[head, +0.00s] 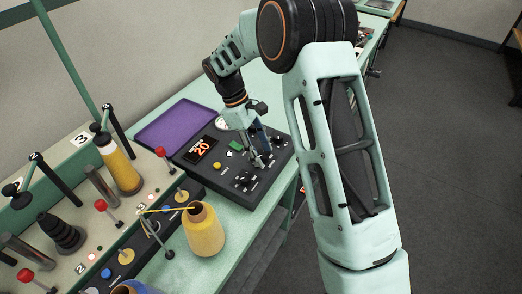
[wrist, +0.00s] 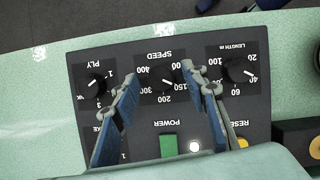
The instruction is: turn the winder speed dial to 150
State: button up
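The speed dial (wrist: 166,82) is a black knob on a dark panel, labelled SPEED, with a scale of numbers around it; the panel appears upside down in the wrist view. A pale pointer mark shows on the knob, but I cannot tell its exact reading. My gripper (wrist: 158,80) is open and empty, with one blue-grey finger on each side of the speed dial. The fingers look apart from the knob. In the head view my gripper (head: 258,162) points down over the control box (head: 205,173), hiding the speed dial.
The ply dial (wrist: 95,83) and length dial (wrist: 237,72) flank the speed dial closely. A green power switch (wrist: 167,145) and yellow button (wrist: 242,143) are nearby.

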jog(key=v, duration=1.2)
dwell(0.3)
